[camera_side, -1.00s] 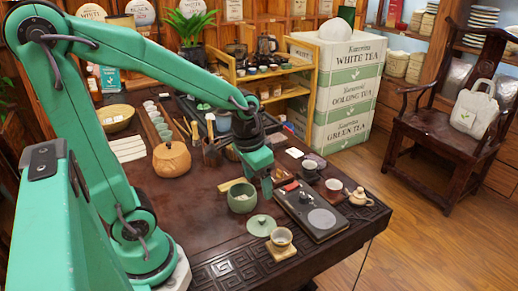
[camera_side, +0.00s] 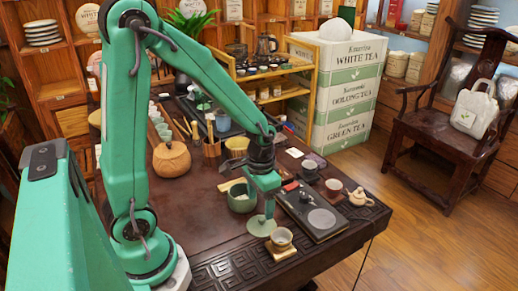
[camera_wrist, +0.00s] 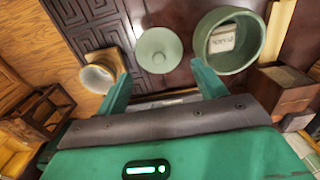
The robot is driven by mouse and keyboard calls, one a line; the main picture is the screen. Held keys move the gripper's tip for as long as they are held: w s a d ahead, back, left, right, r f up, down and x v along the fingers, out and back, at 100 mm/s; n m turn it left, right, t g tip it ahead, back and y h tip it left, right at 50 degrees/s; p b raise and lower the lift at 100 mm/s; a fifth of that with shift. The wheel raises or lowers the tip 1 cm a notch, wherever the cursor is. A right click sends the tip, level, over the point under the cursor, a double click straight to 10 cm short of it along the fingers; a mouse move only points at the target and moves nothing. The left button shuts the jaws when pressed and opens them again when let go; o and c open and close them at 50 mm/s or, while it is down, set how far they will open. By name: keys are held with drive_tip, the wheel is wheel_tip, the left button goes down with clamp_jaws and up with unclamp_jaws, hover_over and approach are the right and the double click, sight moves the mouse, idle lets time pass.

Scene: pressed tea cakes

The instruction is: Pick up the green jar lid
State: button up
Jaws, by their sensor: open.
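The green jar lid (camera_side: 257,228) is a pale round disc with a knob, lying on the dark table. In the wrist view the lid (camera_wrist: 158,52) is just beyond my fingertips, between their lines. My gripper (camera_side: 268,213) points down right over the lid in the side view, hiding part of it. In the wrist view my gripper (camera_wrist: 162,75) has its two fingers spread with nothing between them. The open green jar (camera_side: 240,202) stands behind and left of the lid; in the wrist view the jar (camera_wrist: 267,42) has a pale labelled piece inside.
A small cup (camera_side: 281,237) on a wooden coaster (camera_side: 281,254) stands close to the lid's right front. A dark tray (camera_side: 296,210) lies to the right. A round wooden pot (camera_side: 170,161) is further left. The table front left of the lid is clear.

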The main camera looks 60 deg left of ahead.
sight(261, 219)
drive_tip(key=shift+f, duration=0.65)
drive_tip(key=shift+d+f, duration=0.1)
drive_tip(key=shift+f, duration=2.5)
drive_tip(key=c, duration=0.8)
